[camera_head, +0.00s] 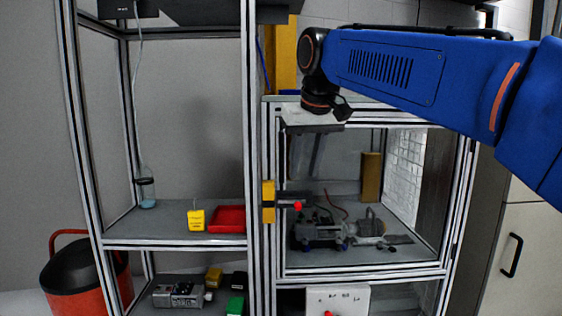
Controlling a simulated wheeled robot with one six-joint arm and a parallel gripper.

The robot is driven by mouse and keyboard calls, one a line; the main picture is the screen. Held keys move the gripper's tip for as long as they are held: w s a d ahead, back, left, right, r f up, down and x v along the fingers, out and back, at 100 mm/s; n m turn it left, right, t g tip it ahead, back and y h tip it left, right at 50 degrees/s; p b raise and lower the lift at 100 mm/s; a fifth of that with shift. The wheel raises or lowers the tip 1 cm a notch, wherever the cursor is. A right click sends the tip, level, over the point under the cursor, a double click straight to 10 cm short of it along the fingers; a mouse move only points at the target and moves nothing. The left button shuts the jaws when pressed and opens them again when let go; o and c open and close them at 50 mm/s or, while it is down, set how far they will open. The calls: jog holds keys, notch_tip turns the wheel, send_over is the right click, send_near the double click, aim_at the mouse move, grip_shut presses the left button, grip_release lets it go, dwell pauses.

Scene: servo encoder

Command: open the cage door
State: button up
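The cage door (281,243) is a metal-framed panel on the cage at centre right, and it looks shut. A yellow latch (268,201) sits at its left edge, with a dark handle reaching right to a red knob (297,206). My blue arm comes in from the right. My gripper (307,172) hangs pointing down in front of the upper left of the door, above the red knob and apart from it. Its fingers blend into the dark background, so their opening is unclear. I see nothing held in it.
Behind the door stands a grey machine (320,231) with cables. The open shelf (160,225) at left holds a small yellow box (196,219) and a red tray (228,218). A red-and-black bin (75,275) stands far left. A cabinet with a black handle (512,256) is at right.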

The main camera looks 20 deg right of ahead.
send_near(281, 160)
jog(key=shift+m, duration=0.3)
jog(key=x, duration=0.3)
jog(key=w+x, duration=0.1)
jog(key=x, duration=0.7)
jog(key=shift+w+d+r, duration=0.2)
jog(key=shift+w+d, duration=0.1)
jog(key=shift+d, duration=0.05)
grip_shut()
